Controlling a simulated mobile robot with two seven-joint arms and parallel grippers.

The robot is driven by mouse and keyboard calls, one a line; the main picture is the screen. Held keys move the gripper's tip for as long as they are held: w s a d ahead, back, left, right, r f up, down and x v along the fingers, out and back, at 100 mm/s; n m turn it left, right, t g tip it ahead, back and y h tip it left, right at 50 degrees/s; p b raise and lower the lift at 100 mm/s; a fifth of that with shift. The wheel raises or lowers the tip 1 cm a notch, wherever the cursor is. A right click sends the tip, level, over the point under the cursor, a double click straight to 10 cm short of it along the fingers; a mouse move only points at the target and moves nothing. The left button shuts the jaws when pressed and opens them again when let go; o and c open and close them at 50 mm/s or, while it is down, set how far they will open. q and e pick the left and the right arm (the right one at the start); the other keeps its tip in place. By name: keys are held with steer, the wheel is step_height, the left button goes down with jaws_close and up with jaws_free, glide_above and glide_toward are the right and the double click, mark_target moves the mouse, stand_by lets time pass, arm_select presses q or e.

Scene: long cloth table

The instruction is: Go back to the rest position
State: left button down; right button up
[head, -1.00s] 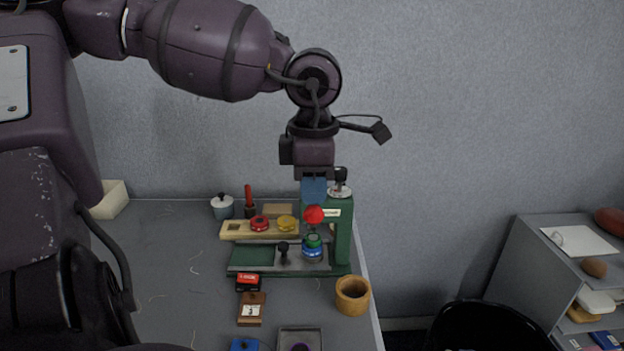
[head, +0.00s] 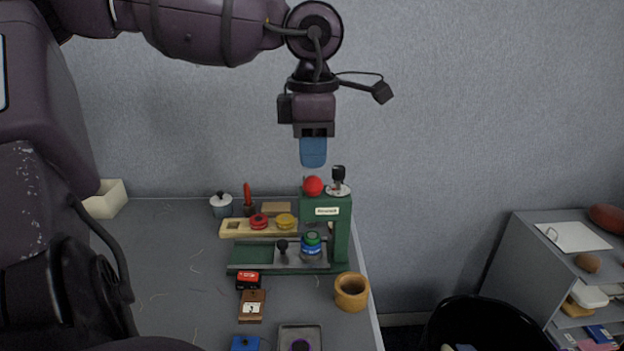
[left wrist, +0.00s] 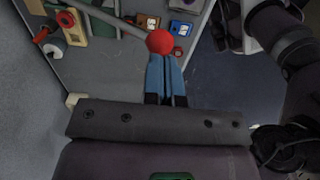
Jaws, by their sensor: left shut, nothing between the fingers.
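My left gripper (head: 313,163) points down in the head view, above the green press (head: 341,235) and its red ball knob (head: 313,186). A small gap shows between the blue fingertips and the knob. The fingers are shut and hold nothing. In the left wrist view the blue fingers of my left gripper (left wrist: 165,62) lie together, and the red knob (left wrist: 160,41) appears just past their tips. My right gripper does not show in the head view.
The grey cloth table (head: 180,290) carries a wooden board (head: 236,230), a pale box (head: 108,199), a grey lidded pot (head: 221,206), a wooden cup (head: 352,291) and a metal tray (head: 310,333). A grey shelf unit (head: 509,258) and a black bin (head: 480,305) stand at the right.

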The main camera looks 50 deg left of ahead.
arm_select(q)
steer(key=shift+r, duration=0.35)
stand_by(0.3)
